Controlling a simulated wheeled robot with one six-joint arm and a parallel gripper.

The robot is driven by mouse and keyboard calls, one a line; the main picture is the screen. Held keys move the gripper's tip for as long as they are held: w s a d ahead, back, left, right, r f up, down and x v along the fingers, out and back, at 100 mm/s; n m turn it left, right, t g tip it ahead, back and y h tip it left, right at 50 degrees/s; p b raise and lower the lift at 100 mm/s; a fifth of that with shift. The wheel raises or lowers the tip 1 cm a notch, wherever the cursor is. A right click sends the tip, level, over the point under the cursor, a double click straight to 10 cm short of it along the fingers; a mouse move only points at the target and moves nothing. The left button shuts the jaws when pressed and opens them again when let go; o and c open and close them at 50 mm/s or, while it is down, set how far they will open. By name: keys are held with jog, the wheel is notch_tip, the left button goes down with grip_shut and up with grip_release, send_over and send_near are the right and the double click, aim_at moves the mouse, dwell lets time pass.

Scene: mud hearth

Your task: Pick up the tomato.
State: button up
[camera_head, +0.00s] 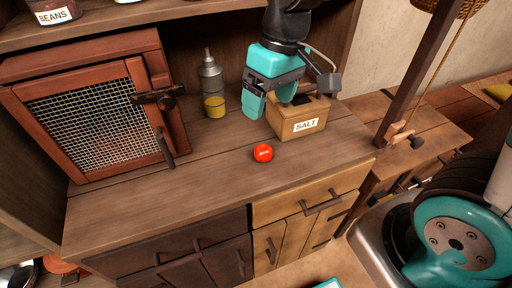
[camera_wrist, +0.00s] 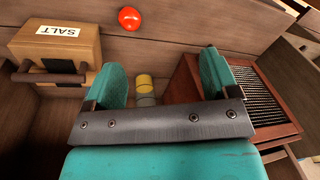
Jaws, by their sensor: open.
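The tomato (camera_head: 263,153) is a small, shiny red ball on the wooden counter, in front of the salt box and near the counter's front edge. In the wrist view the tomato (camera_wrist: 130,18) shows at the top, beyond the fingertips and left of the middle. My gripper (camera_head: 262,101) is above the counter, behind the tomato and next to the salt box. In the wrist view my gripper (camera_wrist: 164,75) has its two teal fingers wide apart. Nothing is held between them, and the tomato is clear of both.
The salt box (camera_head: 298,119) stands close right of my gripper. A bottle with yellow contents (camera_head: 214,104) stands to the left. A mesh-door cabinet (camera_head: 95,115) fills the counter's left. A beans jar (camera_head: 53,12) sits on the shelf above. The counter around the tomato is clear.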

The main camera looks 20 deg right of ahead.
jog(key=w+d+f+m+h, duration=0.1)
jog(key=w+d+f, duration=0.15)
jog(key=w, duration=0.35)
jog(key=p, duration=0.1)
send_over(264, 148)
jog(key=f, duration=1.2)
jog(key=shift+w, duration=0.2)
jog(key=shift+s+f+p, duration=0.2)
jog(key=shift+f+p, duration=0.45)
jog(key=shift+f, duration=2.4)
jog(key=c, duration=1)
